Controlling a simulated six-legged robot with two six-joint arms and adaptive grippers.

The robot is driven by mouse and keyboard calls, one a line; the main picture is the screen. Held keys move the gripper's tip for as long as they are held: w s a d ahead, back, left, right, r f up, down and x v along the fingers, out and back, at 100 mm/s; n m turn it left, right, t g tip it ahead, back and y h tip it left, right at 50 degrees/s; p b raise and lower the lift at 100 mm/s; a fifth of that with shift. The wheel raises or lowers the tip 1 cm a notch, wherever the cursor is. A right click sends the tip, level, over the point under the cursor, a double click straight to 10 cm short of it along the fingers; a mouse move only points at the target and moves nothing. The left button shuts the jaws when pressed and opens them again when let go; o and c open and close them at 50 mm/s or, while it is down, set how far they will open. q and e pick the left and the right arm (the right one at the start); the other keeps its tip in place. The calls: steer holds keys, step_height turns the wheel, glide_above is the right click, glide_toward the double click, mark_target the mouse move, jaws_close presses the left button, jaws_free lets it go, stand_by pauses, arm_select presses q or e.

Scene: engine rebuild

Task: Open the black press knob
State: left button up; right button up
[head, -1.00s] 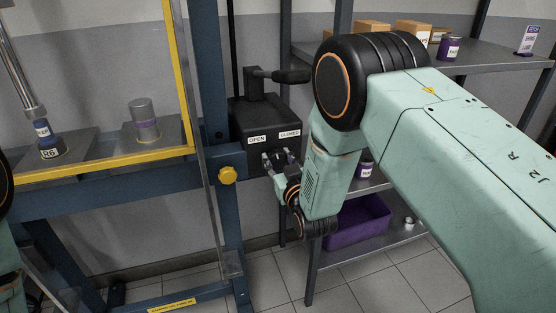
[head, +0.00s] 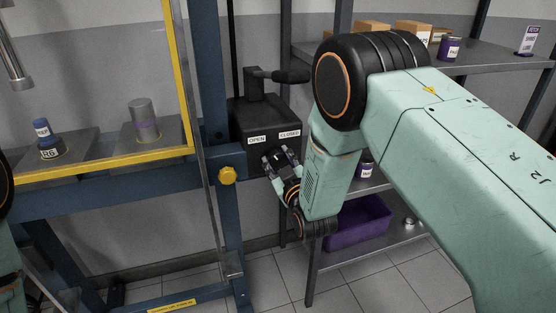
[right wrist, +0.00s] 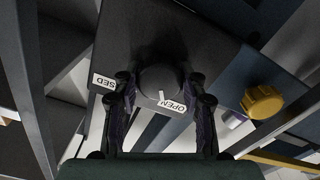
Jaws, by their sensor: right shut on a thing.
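The black press knob (right wrist: 158,80) sits on the face of a black valve box (head: 263,122), between the white labels OPEN (head: 257,140) and CLOSED (head: 289,133). In the right wrist view its white mark points to the OPEN label (right wrist: 171,105). My right gripper (head: 278,157) is shut on the knob, one finger on each side, as the right wrist view (right wrist: 160,92) shows. The press ram (head: 15,75) hangs at the upper left, apart from and above a blue-topped piece (head: 43,131). My left gripper is out of view.
A black lever (head: 285,76) stands on top of the box. A yellow knob (head: 228,176) is on the blue press frame (head: 223,120) beside it. A grey cylinder (head: 141,119) stands on the press bed. A shelf with a purple bin (head: 357,225) is behind my right arm.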

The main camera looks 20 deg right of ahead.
steer(key=shift+r, duration=0.1)
steer(key=o, duration=1.1)
steer(key=shift+s, duration=0.15)
steer(key=shift+o, duration=0.2)
steer(key=s, duration=1.1)
steer(key=shift+s+d, duration=0.15)
steer(key=shift+s, duration=0.2)
